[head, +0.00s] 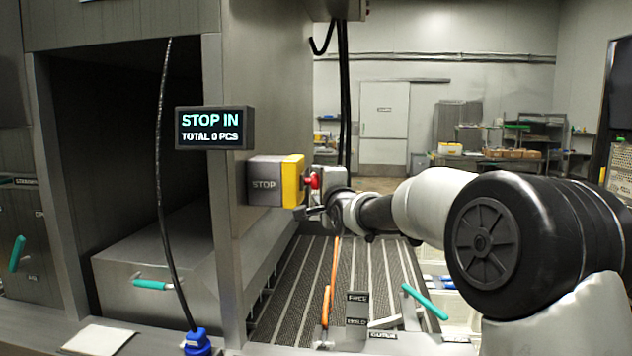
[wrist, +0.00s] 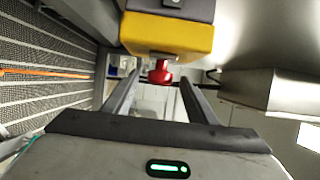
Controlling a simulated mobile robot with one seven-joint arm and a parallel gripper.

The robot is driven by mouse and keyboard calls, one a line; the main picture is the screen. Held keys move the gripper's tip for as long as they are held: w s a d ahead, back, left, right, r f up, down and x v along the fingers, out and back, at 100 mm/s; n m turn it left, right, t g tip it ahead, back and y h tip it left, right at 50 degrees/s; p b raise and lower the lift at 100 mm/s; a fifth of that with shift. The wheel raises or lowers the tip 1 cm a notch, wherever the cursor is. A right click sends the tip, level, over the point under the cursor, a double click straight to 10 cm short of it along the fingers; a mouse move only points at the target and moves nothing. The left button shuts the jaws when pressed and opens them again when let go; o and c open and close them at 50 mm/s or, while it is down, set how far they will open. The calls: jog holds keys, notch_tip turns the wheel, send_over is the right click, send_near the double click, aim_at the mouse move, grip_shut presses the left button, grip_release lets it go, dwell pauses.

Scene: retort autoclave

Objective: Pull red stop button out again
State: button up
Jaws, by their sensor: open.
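The red stop button (head: 313,181) sticks out of the right face of the yellow-fronted stop box (head: 292,181), which carries the word STOP on its grey side. In the wrist view the red button (wrist: 160,73) hangs under the yellow box (wrist: 167,35). My gripper (head: 310,208) is at the button in the head view. In the wrist view my gripper (wrist: 160,80) is open, with one finger on each side of the button and a gap to both. A display (head: 214,128) reads STOP IN and TOTAL 0 PCS.
A slatted conveyor (head: 350,275) runs below the box, with an orange strip along it. A teal handle (head: 425,301) stands at the conveyor's right front. A black cable with a blue plug (head: 196,343) hangs at the left. A steel cabinet wall stands left of the box.

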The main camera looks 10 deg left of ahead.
aim_at(317, 183)
jog(key=shift+x, duration=1.9)
